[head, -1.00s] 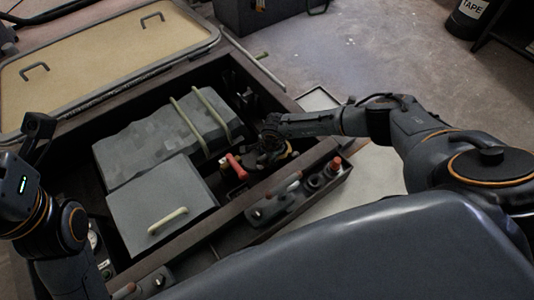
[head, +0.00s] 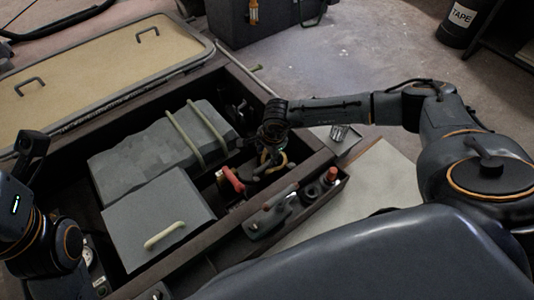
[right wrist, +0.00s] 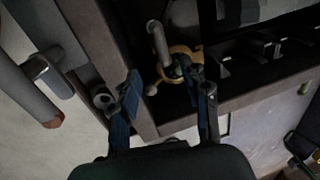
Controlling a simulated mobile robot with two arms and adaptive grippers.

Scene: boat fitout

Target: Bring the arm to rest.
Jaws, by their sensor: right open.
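My right arm reaches in from the right in the head view. Its gripper (head: 270,155) points down at the right end of the open hatch bay, beside a tan ring-like part and a red part (head: 232,180). In the right wrist view the two blue-grey fingers of my right gripper (right wrist: 165,95) stand apart with nothing held between them. The yellow ring (right wrist: 184,54) and a grey rod show beyond the fingers; I cannot tell whether they touch. My left arm shows at the left edge of the head view, but its fingers are not visible.
The bay (head: 305,165) holds a grey strapped block (head: 150,145) and a grey box (head: 150,215) with a pale handle. A narrow tray (head: 262,226) with tools lies along its near side. A tan hatch lid (head: 90,65) lies behind. Pale board (head: 375,180) at right looks clear.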

